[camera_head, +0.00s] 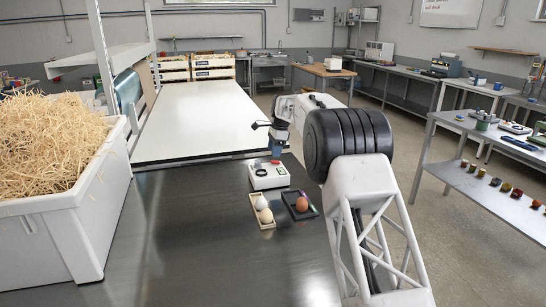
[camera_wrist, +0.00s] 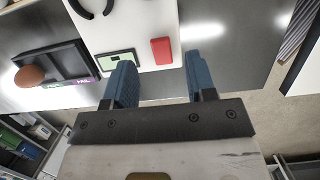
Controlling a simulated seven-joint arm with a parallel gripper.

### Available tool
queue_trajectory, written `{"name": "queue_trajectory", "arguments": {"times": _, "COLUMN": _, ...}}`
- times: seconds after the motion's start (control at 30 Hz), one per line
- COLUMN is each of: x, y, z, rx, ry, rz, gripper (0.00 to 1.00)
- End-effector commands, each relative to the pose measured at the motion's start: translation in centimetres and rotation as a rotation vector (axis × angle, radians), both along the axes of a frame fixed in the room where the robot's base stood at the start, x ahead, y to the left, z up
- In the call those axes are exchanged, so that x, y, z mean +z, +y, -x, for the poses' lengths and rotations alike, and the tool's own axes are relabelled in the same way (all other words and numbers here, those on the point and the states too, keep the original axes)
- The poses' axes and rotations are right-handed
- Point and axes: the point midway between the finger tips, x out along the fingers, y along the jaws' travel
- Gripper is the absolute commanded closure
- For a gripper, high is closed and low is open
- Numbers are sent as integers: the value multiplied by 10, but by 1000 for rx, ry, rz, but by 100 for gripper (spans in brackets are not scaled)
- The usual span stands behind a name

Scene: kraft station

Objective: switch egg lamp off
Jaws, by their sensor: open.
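The egg lamp (camera_head: 260,183) is a white box on the dark counter, with a black ring and a red part on its top. In the wrist view the lamp (camera_wrist: 142,22) shows its red rocker switch (camera_wrist: 161,50), a small greenish display (camera_wrist: 116,60) and part of the black ring. My gripper (camera_head: 277,153) is over the lamp's far side. In the wrist view my gripper (camera_wrist: 157,63) has its two blue fingers apart, with nothing between them. The red switch lies just ahead of the gap between the fingertips. I cannot tell whether the lamp is lit.
A white bin of straw (camera_head: 95,215) is at the left. The counter between is clear.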

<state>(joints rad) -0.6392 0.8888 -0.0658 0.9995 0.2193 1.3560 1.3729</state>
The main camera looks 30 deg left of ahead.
Motion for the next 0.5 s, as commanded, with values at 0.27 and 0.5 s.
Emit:
{"name": "queue_trajectory", "arguments": {"times": 0.27, "x": 28, "y": -5, "z": -5, "rx": -1, "ry": 1, "rz": 1, "gripper": 49}}
{"name": "queue_trajectory", "arguments": {"times": 0.5, "x": 33, "y": -6, "z": -5, "rx": -1, "ry": 1, "rz": 1, "gripper": 49}}
